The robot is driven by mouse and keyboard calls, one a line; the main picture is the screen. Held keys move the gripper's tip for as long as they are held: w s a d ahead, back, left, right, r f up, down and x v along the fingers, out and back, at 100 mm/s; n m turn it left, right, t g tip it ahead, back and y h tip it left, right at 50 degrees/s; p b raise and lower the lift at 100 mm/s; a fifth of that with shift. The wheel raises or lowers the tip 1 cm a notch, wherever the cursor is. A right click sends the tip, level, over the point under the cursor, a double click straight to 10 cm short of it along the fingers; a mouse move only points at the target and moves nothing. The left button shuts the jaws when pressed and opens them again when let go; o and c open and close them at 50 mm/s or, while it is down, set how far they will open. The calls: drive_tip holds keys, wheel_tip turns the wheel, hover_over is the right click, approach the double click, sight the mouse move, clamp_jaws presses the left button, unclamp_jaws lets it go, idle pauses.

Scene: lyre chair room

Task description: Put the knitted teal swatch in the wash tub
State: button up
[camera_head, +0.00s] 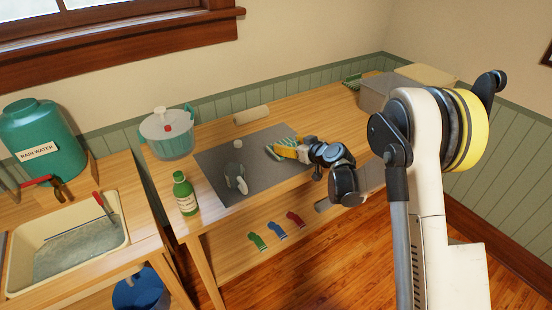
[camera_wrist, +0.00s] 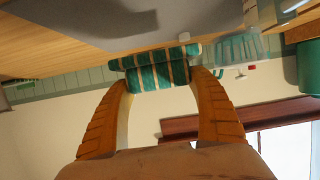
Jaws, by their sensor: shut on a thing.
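The knitted teal swatch (camera_wrist: 158,77), with tan stripes, is between the fingertips of my gripper (camera_wrist: 163,82) in the wrist view. It looks bunched or folded. In the head view my gripper (camera_head: 287,152) is over the right part of the grey mat, with the striped swatch (camera_head: 272,153) at its fingertips. The gap below the swatch is hard to judge. A cream basin (camera_head: 125,238) with a grey inside, which looks like the wash tub, is set in the left counter, well away from my gripper.
A red-handled tool (camera_head: 102,204) leans in the basin. A rain-water barrel (camera_head: 42,132) stands behind it. A grey bin (camera_head: 380,92) is back right.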

drive_tip(key=b+x, duration=0.1)
drive_tip(key=x, duration=0.2)
drive_tip(key=s+f+x, duration=0.1)
drive_tip(key=x, duration=0.2)
drive_tip(key=b+x, duration=0.1)
drive_tip(key=x, duration=0.2)
drive_tip(key=shift+w+a+f+b, duration=0.1)
drive_tip(key=shift+a+f+b, duration=0.2)
drive_tip(key=shift+a+f, duration=0.25)
drive_tip(key=shift+f+b, duration=0.9)
drive_tip(key=shift+f, duration=0.85)
drive_tip(key=shift+f, duration=0.15)
drive_tip(key=shift+f, duration=0.15)
drive_tip(key=o, duration=1.2)
drive_tip(key=shift+r, duration=0.2)
